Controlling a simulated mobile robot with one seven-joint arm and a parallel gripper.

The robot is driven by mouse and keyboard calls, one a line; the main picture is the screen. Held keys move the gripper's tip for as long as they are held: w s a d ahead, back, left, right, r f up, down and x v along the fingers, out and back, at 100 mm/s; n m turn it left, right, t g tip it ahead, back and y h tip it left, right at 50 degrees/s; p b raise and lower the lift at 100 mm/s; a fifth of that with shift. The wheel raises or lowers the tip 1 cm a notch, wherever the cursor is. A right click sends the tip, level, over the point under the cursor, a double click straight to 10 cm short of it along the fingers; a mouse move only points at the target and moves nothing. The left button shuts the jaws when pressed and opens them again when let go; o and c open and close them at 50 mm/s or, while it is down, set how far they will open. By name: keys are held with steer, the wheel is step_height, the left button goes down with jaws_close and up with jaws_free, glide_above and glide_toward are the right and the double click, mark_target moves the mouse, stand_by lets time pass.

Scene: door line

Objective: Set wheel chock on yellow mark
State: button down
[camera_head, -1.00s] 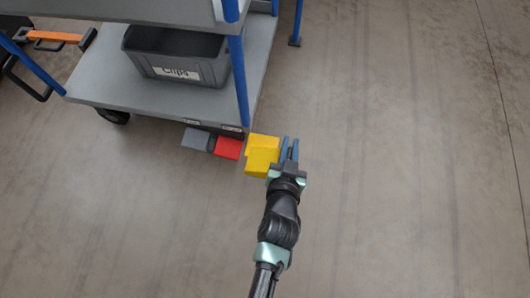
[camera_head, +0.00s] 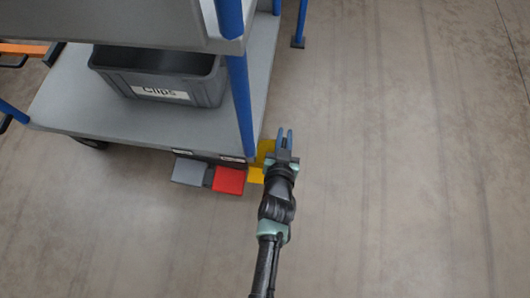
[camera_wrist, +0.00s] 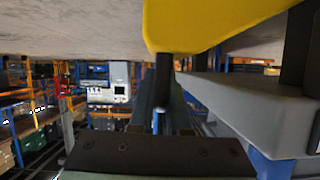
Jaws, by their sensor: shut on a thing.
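A yellow wheel chock (camera_head: 267,148) shows in the head view at the cart's near right corner, partly hidden by my gripper and wrist. My gripper is shut on the chock; the contact itself is mostly hidden. I cannot make out a separate yellow mark on the floor.
A grey cart shelf (camera_head: 60,100) with a blue post (camera_head: 240,105) stands close left of my gripper. It carries a grey Clips bin (camera_head: 160,75). A grey block (camera_head: 190,171) and a red block (camera_head: 229,181) sit at its near edge. The floor (camera_head: 400,170) to the right is clear.

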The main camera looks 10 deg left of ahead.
steer(key=shift+f, duration=0.15)
step_height(320, 180, down, 10)
steer(key=b, duration=0.9)
steer(key=shift+r, duration=0.2)
steer(key=shift+s+f, duration=0.1)
steer(key=c, duration=1.2)
jaws_free()
steer(key=shift+f, duration=0.1)
steer(key=o, duration=0.3)
